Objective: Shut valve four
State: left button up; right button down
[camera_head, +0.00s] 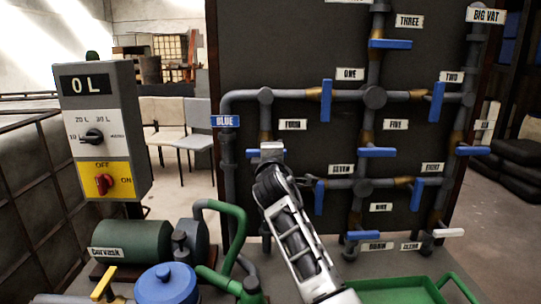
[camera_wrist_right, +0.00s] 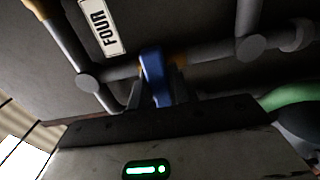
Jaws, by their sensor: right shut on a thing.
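Valve four sits on a vertical pipe (camera_head: 265,120) on the dark panel, beside the label FOUR (camera_head: 290,125). Its blue handle (camera_head: 252,153) shows only at its left end and appears to lie across the pipe; my gripper hides the rest. My right gripper (camera_head: 271,150) is at this handle, shut on it. In the right wrist view the blue handle (camera_wrist_right: 152,75) stands between the fingers, with the FOUR label (camera_wrist_right: 100,25) close by. My left gripper is not in view.
Other blue handles are near: valve one (camera_head: 326,99) up right, valve five (camera_head: 377,152) to the right, valve seven (camera_head: 319,197) below right. A green hose (camera_head: 235,235), pump (camera_head: 130,243) and blue-lidded pot (camera_head: 166,284) stand lower left. A green tray (camera_head: 400,290) is lower right.

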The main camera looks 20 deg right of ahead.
jog(key=shift+f, duration=0.15)
jog(key=c, duration=1.3)
grip_release()
jog(key=shift+s, duration=0.1)
jog(key=b+v, duration=0.1)
jog(key=v, duration=1.5)
